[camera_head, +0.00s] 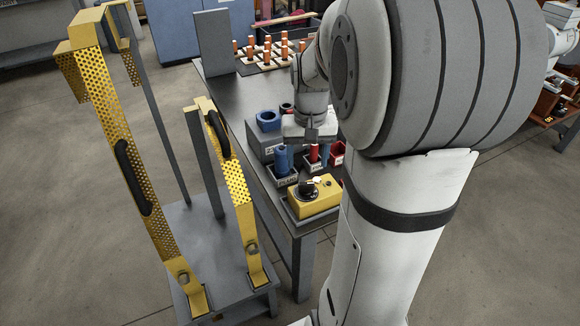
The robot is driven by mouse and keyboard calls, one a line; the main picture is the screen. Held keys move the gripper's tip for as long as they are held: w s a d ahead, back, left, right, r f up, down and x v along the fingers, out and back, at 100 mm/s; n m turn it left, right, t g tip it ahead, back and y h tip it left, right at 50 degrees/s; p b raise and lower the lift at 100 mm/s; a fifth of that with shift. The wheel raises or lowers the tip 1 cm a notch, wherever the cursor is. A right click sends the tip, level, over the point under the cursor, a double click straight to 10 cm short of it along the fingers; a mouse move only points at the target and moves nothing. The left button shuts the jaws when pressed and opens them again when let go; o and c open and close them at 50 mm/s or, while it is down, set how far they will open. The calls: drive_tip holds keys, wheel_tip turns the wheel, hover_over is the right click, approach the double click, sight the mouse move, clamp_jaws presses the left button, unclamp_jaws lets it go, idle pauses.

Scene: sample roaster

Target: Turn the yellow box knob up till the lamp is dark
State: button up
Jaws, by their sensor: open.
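The yellow box (315,199) sits near the front corner of the grey table, in a shallow grey holder. Its black knob (306,189) is on the top, toward the left, with a white mark beside it. A small dark spot shows on the box top to the right; I cannot tell whether it is the lamp or whether it is lit. My gripper (310,143) is above and behind the box, apart from it, over the blue and red items. Its fingers are small in view and partly hidden; it is open and nothing shows between them.
Blue (283,161) and red cylinders stand in small trays just behind the box. A grey block with a blue ring (268,121) is farther back. Orange pegs (268,48) stand at the table's far end. A yellow perforated frame (128,160) stands left of the table.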

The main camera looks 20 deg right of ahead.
sight(306, 183)
wheel_tip(306, 183, down, 8)
drive_tip(key=shift+r+b, duration=0.2)
drive_tip(key=shift+b, duration=0.7)
drive_tip(key=shift+c, duration=0.3)
drive_tip(key=c, duration=0.9)
